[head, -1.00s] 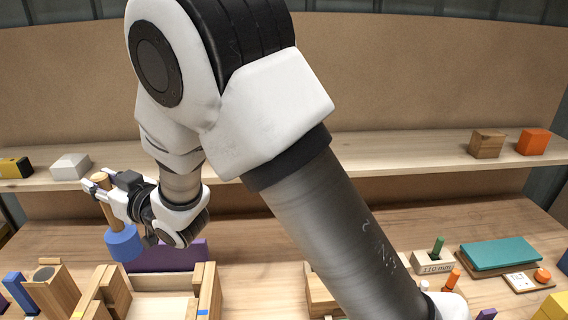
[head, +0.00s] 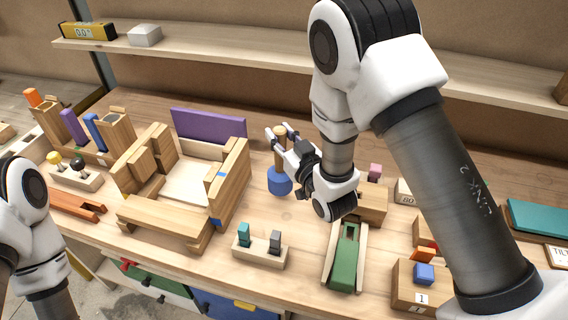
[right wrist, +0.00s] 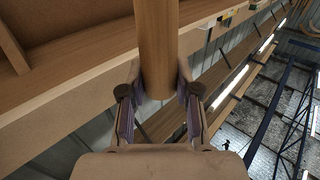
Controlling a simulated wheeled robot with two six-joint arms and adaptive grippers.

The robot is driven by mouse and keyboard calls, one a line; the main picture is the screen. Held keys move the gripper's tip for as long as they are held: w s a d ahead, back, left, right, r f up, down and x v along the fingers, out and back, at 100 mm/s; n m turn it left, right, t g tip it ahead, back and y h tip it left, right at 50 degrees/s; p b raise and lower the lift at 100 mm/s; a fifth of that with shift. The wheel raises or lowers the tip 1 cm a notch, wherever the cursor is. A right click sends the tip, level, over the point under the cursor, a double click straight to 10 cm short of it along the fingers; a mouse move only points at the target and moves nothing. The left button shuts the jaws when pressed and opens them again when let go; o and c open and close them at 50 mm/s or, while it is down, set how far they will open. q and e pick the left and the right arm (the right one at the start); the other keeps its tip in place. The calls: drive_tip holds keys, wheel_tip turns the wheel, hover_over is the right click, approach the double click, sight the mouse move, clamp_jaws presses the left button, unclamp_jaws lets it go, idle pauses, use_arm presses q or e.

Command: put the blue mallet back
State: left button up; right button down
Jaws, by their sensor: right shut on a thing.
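The blue mallet has a blue round head (head: 280,182) and a pale wooden handle (head: 280,150). It is upright with its head down, right of the wooden tray frame. My right gripper (head: 282,138) is shut on the upper handle. The handle also shows between the fingers in the right wrist view (right wrist: 157,50). I cannot tell whether the head touches the bench. A wooden block with an opening in its top (head: 117,130) stands at the left, beside a blue piece. My left arm shows at the left edge, but its gripper is out of view.
The wooden tray frame (head: 228,190) and upright purple board (head: 208,128) are left of the mallet. A peg block (head: 260,252) and green ramp (head: 345,258) are in front. A shelf (head: 220,55) runs behind. Bare bench lies around the mallet.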

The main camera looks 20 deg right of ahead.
hover_over(282, 171)
drive_tip(key=f, duration=0.2)
drive_tip(key=f+p, duration=0.1)
drive_tip(key=f, duration=0.1)
drive_tip(key=shift+w+d, duration=0.15)
drive_tip(key=shift+w, duration=0.15)
drive_tip(key=shift+w+f, duration=0.15)
drive_tip(key=shift+f, duration=0.3)
drive_tip(key=shift+f+b, duration=0.2)
drive_tip(key=shift+b, duration=0.2)
drive_tip(key=c, duration=0.8)
unclamp_jaws()
drive_tip(key=shift+r, duration=0.1)
